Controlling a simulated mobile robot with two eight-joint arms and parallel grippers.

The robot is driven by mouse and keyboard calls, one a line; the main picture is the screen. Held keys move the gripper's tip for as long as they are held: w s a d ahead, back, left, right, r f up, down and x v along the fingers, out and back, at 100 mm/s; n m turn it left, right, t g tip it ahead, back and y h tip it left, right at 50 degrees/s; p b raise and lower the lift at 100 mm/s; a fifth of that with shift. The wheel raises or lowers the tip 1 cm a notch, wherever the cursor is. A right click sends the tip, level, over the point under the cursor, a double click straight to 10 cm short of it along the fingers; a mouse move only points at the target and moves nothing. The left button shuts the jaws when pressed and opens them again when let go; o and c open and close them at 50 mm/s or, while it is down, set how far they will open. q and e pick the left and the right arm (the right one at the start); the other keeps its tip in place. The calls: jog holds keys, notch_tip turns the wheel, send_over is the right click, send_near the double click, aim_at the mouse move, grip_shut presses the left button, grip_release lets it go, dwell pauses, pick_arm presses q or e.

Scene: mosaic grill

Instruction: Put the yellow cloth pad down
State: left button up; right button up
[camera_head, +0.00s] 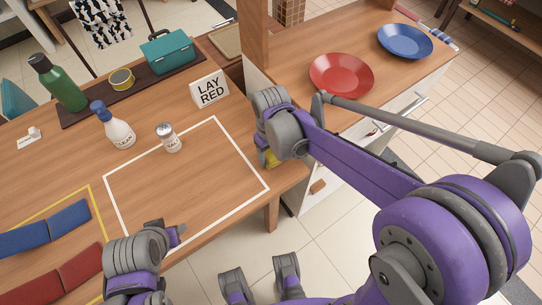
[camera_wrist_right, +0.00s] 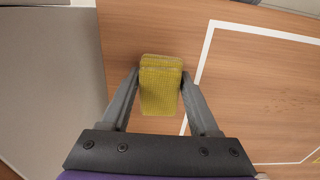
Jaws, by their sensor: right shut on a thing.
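The yellow cloth pad (camera_wrist_right: 160,85) is between the two fingers of my right gripper (camera_wrist_right: 162,88), which is shut on it. In the wrist view the pad is over bare wood, left of the white outline (camera_wrist_right: 202,65); I cannot tell whether it touches the table. In the head view only a sliver of the pad (camera_head: 272,159) shows beneath my right gripper (camera_head: 268,152), near the table's right edge. My left gripper (camera_head: 177,235) is at the table's front, near the outline's lower corner; its finger opening is unclear.
A "LAY RED" sign (camera_head: 209,90) stands behind. Blue pads (camera_head: 70,217) and red pads (camera_head: 80,268) lie at left. Red (camera_head: 341,76) and blue plates (camera_head: 405,41) are on the counter.

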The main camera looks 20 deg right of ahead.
pick_arm(q)
jog(key=shift+f, duration=0.1)
pick_arm(e)
jog(key=shift+f, duration=0.45)
pick_arm(q)
jog(key=shift+f, duration=0.25)
pick_arm(e)
jog(key=shift+f, duration=0.35)
pick_arm(q)
jog(key=shift+s+d+b, duration=0.1)
jog(key=shift+b, duration=0.2)
pick_arm(e)
jog(key=o, duration=1.4)
jog(key=shift+s+f, duration=0.1)
jog(key=shift+s, duration=0.05)
jog(key=shift+o, duration=0.2)
